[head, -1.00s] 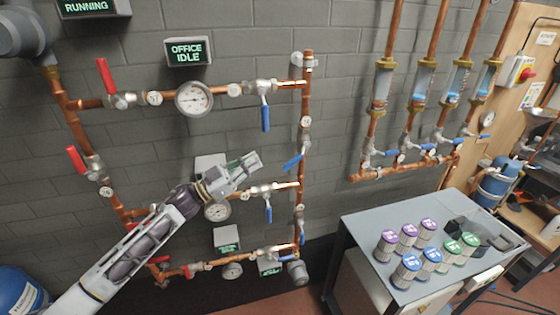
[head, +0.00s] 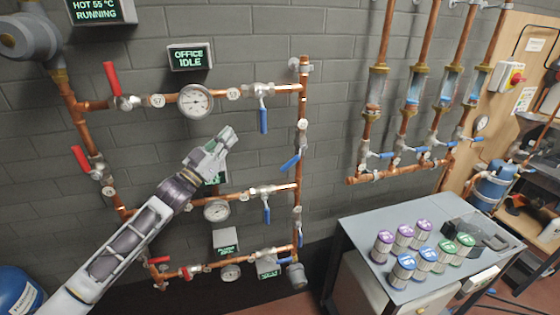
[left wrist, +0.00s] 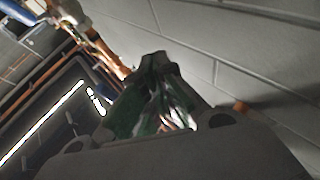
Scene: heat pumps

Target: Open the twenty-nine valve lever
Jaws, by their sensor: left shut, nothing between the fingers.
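Round number tags sit beside the valves; I cannot make out a twenty-nine on any, so the named lever is not certain. Blue levers on the left pipe frame include one hanging at upper right (head: 263,120), a slanted one on the right riser (head: 290,163) and one on the middle branch (head: 267,214). Red levers stand at upper left (head: 111,79) and on the left riser (head: 80,158). My left gripper (head: 226,137) is shut and empty, between the upper and middle branches, touching no lever. Its closed fingers show in the left wrist view (left wrist: 160,66). My right gripper is not in view.
A second manifold (head: 400,168) with several blue levers is on the wall at right. A grey table (head: 350,222) below it carries several labelled cans (head: 403,268). A gauge (head: 196,101) sits on the upper branch. Blue tanks stand at lower left (head: 18,296) and far right (head: 492,188).

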